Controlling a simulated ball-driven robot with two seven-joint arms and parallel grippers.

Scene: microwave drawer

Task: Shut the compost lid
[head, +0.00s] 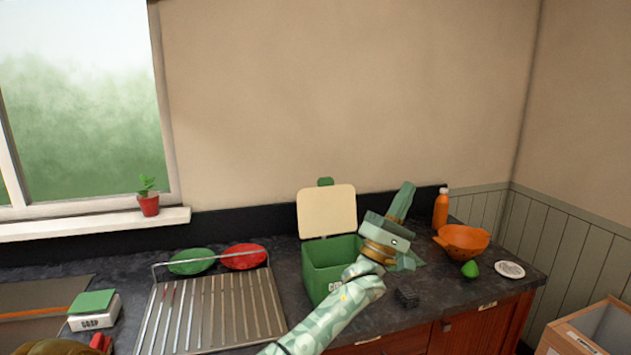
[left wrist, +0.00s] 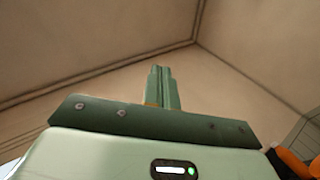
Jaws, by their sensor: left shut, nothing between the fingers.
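The green compost bin (head: 325,271) stands on the dark counter, its front partly hidden by my left arm. Its lid (head: 326,212) is open and stands upright at the back, its cream inner side facing me. My left gripper (head: 407,190) is just right of the bin and points upward. Its fingers are shut with nothing between them, apart from the lid. In the left wrist view the closed fingers (left wrist: 162,88) show against bare wall and ceiling. My right gripper is not in view.
A metal drying rack (head: 215,305) with green and red plates behind it stands left of the bin. An orange bottle (head: 441,208), an orange colander (head: 462,240), a lime (head: 470,269) and a white lid (head: 510,270) are to the right. A wall rises behind.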

